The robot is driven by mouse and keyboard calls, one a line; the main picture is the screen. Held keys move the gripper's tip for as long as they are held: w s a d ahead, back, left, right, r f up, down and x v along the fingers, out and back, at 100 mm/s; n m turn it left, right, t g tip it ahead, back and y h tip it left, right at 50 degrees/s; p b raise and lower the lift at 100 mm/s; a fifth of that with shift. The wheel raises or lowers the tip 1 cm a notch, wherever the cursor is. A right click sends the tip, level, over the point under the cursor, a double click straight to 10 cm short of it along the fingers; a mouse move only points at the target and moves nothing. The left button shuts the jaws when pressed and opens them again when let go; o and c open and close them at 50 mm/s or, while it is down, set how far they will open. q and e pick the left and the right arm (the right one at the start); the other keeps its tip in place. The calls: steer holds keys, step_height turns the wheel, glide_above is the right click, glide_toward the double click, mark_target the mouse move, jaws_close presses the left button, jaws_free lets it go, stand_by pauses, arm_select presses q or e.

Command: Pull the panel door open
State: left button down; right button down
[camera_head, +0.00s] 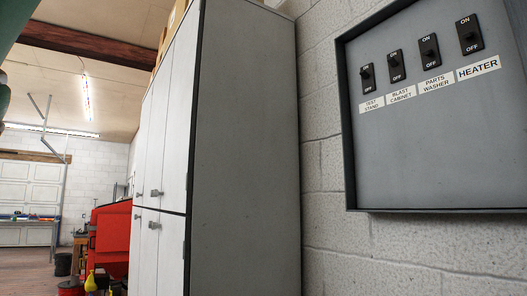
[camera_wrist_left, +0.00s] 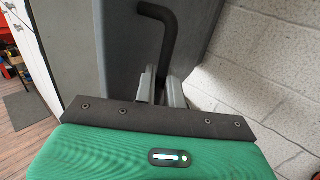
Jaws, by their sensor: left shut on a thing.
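The switch panel (camera_head: 435,120) is on the block wall at the right of the head view. Its grey face sits inside a dark frame and carries several black toggle switches with labels such as HEATER and PARTS WASHER. In the left wrist view a dark bent handle (camera_wrist_left: 168,30) stands in front of a grey sheet surface (camera_wrist_left: 95,45); I cannot tell for sure that this surface is the panel door. My left gripper (camera_wrist_left: 161,92) is shut on the lower part of the handle, between its two grey fingers. The left gripper is outside the head view. My right gripper is in neither view.
A tall grey cabinet (camera_head: 245,140) with pale doors stands left of the panel, close to the wall. A red machine (camera_head: 110,240) stands beyond it. The block wall (camera_wrist_left: 270,75) lies to the right in the wrist view. Open floor (camera_head: 35,275) shows at the far left.

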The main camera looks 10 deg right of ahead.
arm_select(q)
steer(key=shift+s+d+r+n+t+y, duration=0.15)
steer(key=shift+s+d+n+y, duration=0.15)
steer(key=shift+s+d, duration=0.25)
steer(key=shift+s+d+r+n+t+y, duration=0.1)
steer(key=shift+s+d+n+t+y, duration=0.1)
steer(key=shift+s+d+y, duration=0.3)
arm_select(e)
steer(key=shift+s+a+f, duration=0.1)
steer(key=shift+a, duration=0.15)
arm_select(q)
steer(key=shift+a, duration=0.1)
steer(key=c, duration=1.5)
jaws_free()
steer(key=shift+h, duration=0.3)
steer(key=shift+f, duration=0.15)
